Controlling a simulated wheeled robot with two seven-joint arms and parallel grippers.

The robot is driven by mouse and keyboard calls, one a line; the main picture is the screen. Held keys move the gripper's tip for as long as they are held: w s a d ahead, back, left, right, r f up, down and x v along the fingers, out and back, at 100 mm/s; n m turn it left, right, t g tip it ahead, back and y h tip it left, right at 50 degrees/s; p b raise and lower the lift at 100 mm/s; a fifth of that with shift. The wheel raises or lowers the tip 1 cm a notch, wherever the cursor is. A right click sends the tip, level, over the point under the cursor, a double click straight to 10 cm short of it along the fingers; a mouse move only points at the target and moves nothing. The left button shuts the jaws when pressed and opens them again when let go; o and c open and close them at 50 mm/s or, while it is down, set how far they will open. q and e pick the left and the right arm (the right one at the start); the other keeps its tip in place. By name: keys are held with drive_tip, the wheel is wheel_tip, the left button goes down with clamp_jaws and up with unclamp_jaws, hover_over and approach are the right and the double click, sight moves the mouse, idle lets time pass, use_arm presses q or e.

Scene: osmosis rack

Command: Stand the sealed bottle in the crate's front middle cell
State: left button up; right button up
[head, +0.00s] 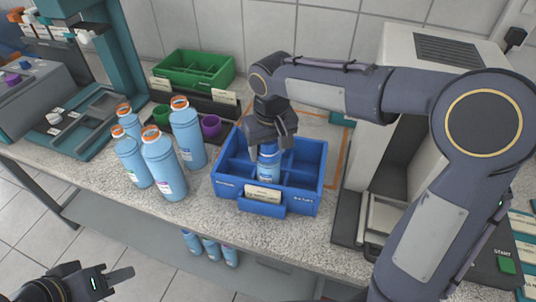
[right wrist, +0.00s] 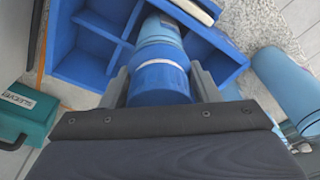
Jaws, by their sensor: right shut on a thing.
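The sealed bottle (head: 268,168), light blue with a darker blue cap, is in the front middle part of the blue crate (head: 228,189). It looks about upright; its lower end is hidden behind the crate's front wall. My right gripper (head: 268,146) comes from above and is shut on the bottle at its cap. In the right wrist view the gripper's fingers (right wrist: 158,88) flank the blue cap (right wrist: 160,74), and the crate (right wrist: 88,45) lies beyond. I cannot tell whether the bottle touches the cell floor. My left gripper (head: 118,279) is low at the front left, away from the bench, its jaws unclear.
Several blue bottles with orange-rimmed open necks (head: 165,165) stand left of the crate. A green crate (head: 193,69) and a dark rack with green and purple caps (head: 211,125) stand behind. A pale machine (head: 400,130) stands to the right. More bottles (head: 210,248) show below the bench.

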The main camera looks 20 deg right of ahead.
drive_tip(key=shift+f, duration=1.25)
drive_tip(key=o, duration=1.5)
drive_tip(key=shift+f, duration=0.15)
drive_tip(key=shift+o, duration=0.2)
